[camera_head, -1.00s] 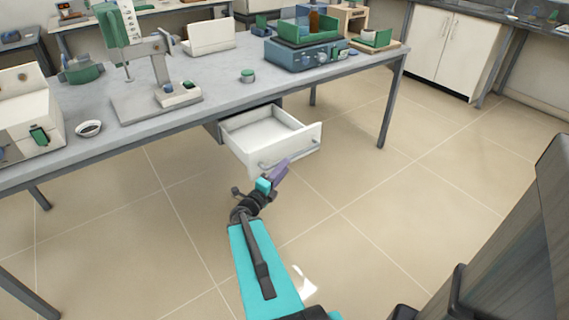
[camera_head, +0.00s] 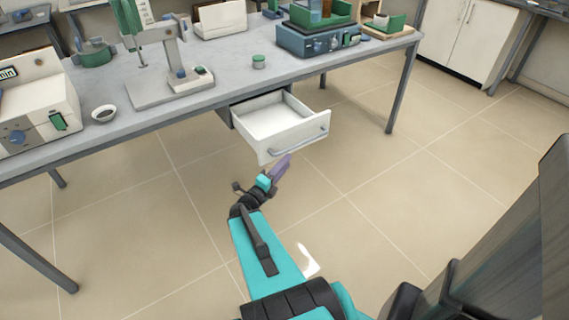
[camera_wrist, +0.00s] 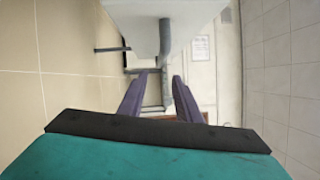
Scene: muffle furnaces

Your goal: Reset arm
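My gripper (camera_head: 281,168) is at the end of my teal arm, low in front of the bench in the camera_head view. The white drawer (camera_head: 278,134) under the bench is pulled out and looks empty inside. Its bar handle (camera_head: 300,140) shows a small gap from my fingertips in the camera_head view. My arm reaches forward and is not folded.
The grey bench (camera_head: 205,103) carries a stand device (camera_head: 170,90), a small bowl (camera_head: 104,113), a green-lidded jar (camera_head: 259,61) and a blue-green device (camera_head: 318,40). A bench leg (camera_head: 401,90) stands right of the drawer. The tiled floor (camera_head: 400,190) is clear to the right.

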